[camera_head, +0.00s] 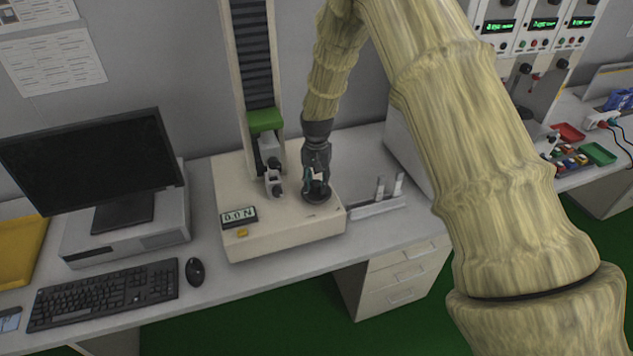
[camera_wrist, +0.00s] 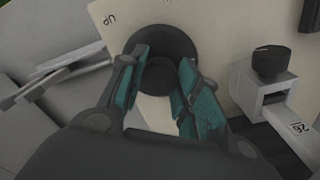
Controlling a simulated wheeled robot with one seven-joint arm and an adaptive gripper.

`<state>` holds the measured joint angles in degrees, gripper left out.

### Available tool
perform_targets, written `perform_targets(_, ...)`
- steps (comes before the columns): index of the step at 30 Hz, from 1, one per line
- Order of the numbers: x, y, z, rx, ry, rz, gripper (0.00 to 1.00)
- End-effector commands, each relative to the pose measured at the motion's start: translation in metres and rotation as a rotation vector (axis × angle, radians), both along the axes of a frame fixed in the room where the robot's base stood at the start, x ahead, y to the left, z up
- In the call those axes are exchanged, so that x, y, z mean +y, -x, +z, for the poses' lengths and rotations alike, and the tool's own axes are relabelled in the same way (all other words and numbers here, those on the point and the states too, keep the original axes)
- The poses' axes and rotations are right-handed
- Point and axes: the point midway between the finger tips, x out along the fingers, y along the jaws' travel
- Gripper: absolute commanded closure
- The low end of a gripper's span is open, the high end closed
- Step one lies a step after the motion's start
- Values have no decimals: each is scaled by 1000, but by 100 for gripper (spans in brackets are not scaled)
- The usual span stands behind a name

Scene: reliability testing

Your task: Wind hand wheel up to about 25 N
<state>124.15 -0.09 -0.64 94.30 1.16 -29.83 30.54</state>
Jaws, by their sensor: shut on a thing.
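The black hand wheel (camera_head: 316,195) lies on top of the cream test stand base (camera_head: 285,238), at its right side. In the wrist view the wheel (camera_wrist: 165,36) is a dark disc with a raised round part (camera_wrist: 160,74) in front. My gripper (camera_head: 316,180) reaches down onto the wheel from above. In the wrist view its teal-padded fingers (camera_wrist: 163,62) sit on either side of the raised part, shut on the wheel. The exact finger contact is partly hidden. The force display (camera_head: 239,216) appears to read 0.0 N.
The stand's column (camera_head: 250,60) with a green crosshead (camera_head: 265,120) and grips (camera_head: 273,180) rises left of the wheel. "UP" (camera_wrist: 109,20) is marked beside the wheel. A monitor (camera_head: 90,160), keyboard (camera_head: 103,295) and mouse (camera_head: 195,271) are left. A rack (camera_head: 378,207) stands right.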

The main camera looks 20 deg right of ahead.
Motion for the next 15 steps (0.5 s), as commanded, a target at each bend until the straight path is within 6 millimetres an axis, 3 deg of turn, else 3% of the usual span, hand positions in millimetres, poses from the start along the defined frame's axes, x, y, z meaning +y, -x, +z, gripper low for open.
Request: perform_targets(15,0,0,-1,1,2,-240,91)
